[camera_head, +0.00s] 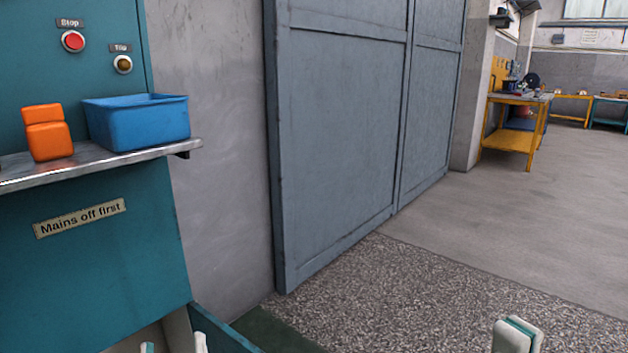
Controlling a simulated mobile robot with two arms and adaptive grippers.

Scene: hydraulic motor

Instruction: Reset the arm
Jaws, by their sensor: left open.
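My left gripper (174,346) shows only as two pale fingertips at the bottom edge, left of the middle. They stand apart with nothing visible between them, in front of the lower part of the teal cabinet (90,275). My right gripper (517,337) shows as a pale tip with a teal pad at the bottom edge, to the right, over the speckled floor. Whether its fingers are apart cannot be made out. The rest of both arms is out of view.
A metal shelf (100,165) on the cabinet holds an orange container (48,135) and a blue bin (150,122). A red stop button (73,41) is above. Grey doors (340,120) stand behind. A yellow workbench (510,135) is far right. The floor (560,220) at right is clear.

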